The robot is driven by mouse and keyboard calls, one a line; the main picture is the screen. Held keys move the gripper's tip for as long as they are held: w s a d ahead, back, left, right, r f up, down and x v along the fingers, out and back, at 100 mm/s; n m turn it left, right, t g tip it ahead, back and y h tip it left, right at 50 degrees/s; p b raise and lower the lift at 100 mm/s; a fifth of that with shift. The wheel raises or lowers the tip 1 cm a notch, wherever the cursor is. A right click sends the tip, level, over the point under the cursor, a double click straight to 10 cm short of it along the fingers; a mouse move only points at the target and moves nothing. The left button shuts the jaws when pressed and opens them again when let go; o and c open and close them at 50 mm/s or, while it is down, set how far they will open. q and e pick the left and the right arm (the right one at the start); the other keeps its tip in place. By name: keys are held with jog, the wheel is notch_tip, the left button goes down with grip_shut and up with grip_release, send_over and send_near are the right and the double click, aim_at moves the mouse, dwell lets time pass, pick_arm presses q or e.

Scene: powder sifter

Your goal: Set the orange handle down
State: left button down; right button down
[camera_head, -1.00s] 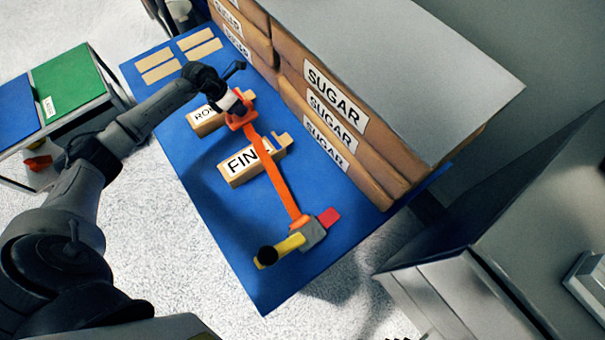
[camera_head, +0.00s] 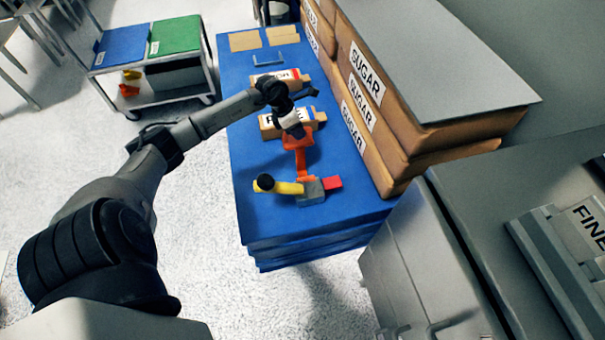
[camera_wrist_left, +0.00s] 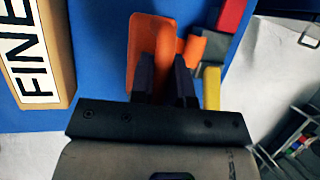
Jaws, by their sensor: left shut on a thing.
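My left gripper (camera_head: 295,132) is shut on the orange handle (camera_head: 301,162) over the blue table (camera_head: 265,215). The handle runs toward a grey block (camera_head: 311,190) with a yellow arm (camera_head: 288,187) ending in a black knob and a red end (camera_head: 333,183). In the left wrist view the gripper fingers (camera_wrist_left: 165,80) close around the orange handle (camera_wrist_left: 148,38), with the grey, yellow and red parts at right. I cannot tell whether the handle touches the table. My right gripper is not in view.
A labelled wooden block (camera_head: 267,125) stands close behind the gripper, with another labelled block (camera_head: 297,76) farther back. Stacked sugar sacks (camera_head: 380,140) line the table's right side. The blue table is clear at the front. A cart (camera_head: 185,80) stands at left.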

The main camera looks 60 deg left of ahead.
aim_at(298, 143)
pick_arm(q)
jog(key=shift+s+d+f, duration=0.1)
jog(key=shift+f, duration=0.1)
jog(key=shift+f+b, duration=0.35)
jog(key=shift+b, duration=0.05)
notch_tip(298, 143, down, 5)
jog(key=b, duration=0.3)
jog(key=shift+f, duration=0.45)
notch_tip(298, 143, down, 3)
jog(key=shift+r+b, duration=0.1)
jog(key=shift+b, duration=1.1)
jog(key=c, duration=1.1)
grip_release()
